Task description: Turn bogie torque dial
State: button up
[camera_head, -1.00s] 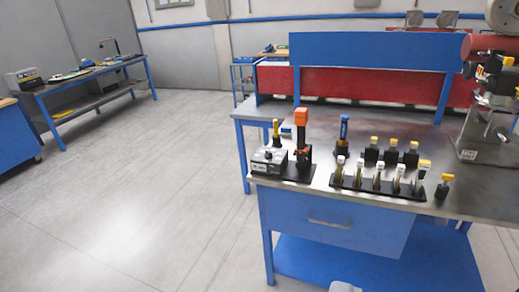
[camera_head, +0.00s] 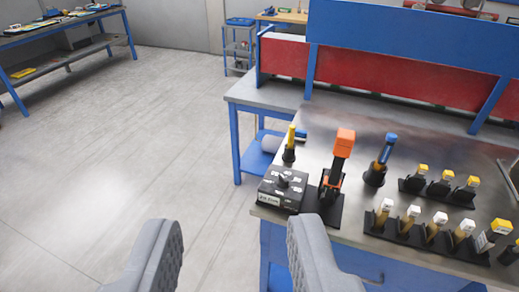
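A small grey box with a dark knob on top, seemingly the torque dial (camera_head: 283,184), sits at the left front corner of the metal-topped workbench (camera_head: 345,135). Its labels are too small to read. An orange-and-black tool (camera_head: 340,160) stands upright in a black holder just right of it. My gripper (camera_head: 235,225) shows as two grey padded fingers at the bottom of the view. They are wide apart with nothing between them. The right finger appears just below the box in the picture, apart from it.
A yellow-handled tool (camera_head: 291,140) stands behind the box, and a blue-topped tool (camera_head: 382,160) stands to the right. Black racks (camera_head: 425,245) hold several white- and yellow-capped tools. A blue panel (camera_head: 400,42) backs the bench. The floor to the left is clear.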

aim_at(283, 183)
jog(key=z, duration=0.2)
jog(key=i, duration=1.15)
jog(key=z, duration=0.5)
